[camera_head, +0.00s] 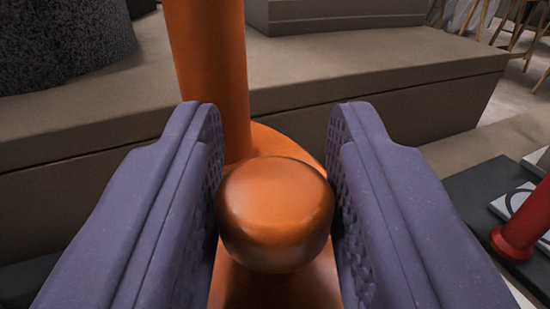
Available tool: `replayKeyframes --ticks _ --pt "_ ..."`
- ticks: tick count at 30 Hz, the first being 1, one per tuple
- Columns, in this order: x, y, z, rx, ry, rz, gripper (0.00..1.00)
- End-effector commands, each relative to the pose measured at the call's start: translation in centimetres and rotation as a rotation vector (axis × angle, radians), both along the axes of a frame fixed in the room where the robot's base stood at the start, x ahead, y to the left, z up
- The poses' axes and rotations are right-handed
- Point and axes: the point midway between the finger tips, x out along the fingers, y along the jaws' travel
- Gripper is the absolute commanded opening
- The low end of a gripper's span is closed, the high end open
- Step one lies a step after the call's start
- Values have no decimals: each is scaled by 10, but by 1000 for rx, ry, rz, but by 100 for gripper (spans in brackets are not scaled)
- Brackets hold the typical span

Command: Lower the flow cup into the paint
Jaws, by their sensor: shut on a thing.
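My gripper (275,125) has its two purple, textured fingers on either side of a glossy orange-copper rounded knob (275,215), shut on it. Below the knob, an orange surface shows between the fingers. Behind it are a rounded orange plate or disc (276,145) and a thick upright orange post (210,70). I cannot tell whether these orange parts are one piece with the knob. No cup shape can be made out, so I cannot tell whether the knob belongs to the flow cup. No paint is visible.
Broad brown steps or ledges (400,65) cross the back. A dark speckled rounded block (60,40) stands at upper left. At right, a dark surface (475,195) carries a red object (525,225) and a white item with a dark ring. Wooden stool legs show at upper right.

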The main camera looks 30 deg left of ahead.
Motion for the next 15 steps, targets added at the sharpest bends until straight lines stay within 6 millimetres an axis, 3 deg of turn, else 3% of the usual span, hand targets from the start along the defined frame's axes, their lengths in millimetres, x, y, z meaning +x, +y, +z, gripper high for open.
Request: replayKeyframes --ticks 6,7,8,15 --pt "-3 -1 -7 -10 16 0 0" --pt "-3 -1 -7 -10 17 0 43" --pt "-3 -1 -7 -10 17 0 50" --pt "-2 -1 -5 -6 12 0 52"
